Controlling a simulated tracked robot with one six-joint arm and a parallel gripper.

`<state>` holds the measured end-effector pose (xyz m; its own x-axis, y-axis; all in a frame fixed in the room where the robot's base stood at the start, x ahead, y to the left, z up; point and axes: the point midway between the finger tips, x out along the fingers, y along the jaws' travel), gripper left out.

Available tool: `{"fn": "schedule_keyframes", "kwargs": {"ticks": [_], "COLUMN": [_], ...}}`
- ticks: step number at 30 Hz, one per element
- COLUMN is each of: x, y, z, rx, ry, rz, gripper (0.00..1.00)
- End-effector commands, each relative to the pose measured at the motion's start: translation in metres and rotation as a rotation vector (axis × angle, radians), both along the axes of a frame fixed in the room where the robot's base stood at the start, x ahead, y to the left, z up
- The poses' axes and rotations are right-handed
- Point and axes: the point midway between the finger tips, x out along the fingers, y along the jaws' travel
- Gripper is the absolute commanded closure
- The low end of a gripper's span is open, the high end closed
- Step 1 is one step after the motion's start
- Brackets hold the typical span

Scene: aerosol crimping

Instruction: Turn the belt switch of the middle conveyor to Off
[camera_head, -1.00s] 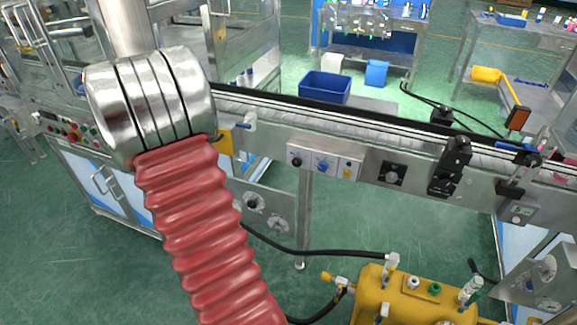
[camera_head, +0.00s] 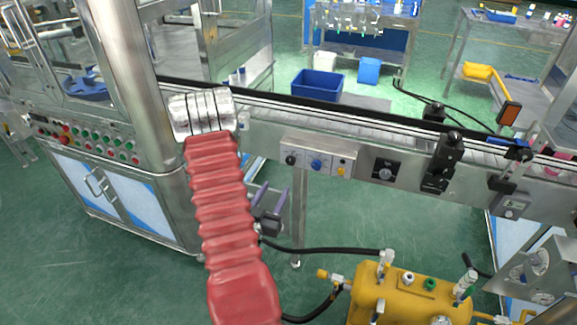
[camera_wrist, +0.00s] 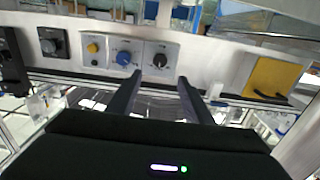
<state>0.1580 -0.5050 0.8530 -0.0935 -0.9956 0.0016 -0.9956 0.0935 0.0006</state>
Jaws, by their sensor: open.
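The conveyor's control panel (camera_head: 322,157) is a light box on the side of the conveyor (camera_head: 365,135). It carries a black knob (camera_head: 291,160), a blue knob (camera_head: 317,164) and a yellow button (camera_head: 341,171). A separate dark dial (camera_head: 385,173) sits to its right. In the wrist view the black knob (camera_wrist: 160,60) lies ahead between my fingers, with the blue knob (camera_wrist: 123,58) left of it. Labels are too small to read, so I cannot tell which knob is the belt switch. My gripper (camera_head: 272,190) is open and empty, below and left of the panel, apart from it.
A yellow tank (camera_head: 415,300) with hoses stands on the floor at lower right. Black sensor blocks (camera_head: 442,160) stick out from the conveyor to the right. A steel machine cabinet (camera_head: 115,205) stands at left. The floor below the panel is mostly free.

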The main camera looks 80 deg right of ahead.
Motion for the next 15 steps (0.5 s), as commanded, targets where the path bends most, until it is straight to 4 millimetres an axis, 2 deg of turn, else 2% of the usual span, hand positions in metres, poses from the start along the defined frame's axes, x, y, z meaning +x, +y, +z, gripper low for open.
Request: {"fn": "schedule_keyframes", "kwargs": {"ticks": [8,15], "x": [0.000,-0.004], "y": [-0.005,-0.032], "z": [0.000,0.001], "rx": [0.001,-0.001], "ry": [-0.001,-0.002], "rz": [0.000,-0.002], "gripper": [0.54,0.54]}}
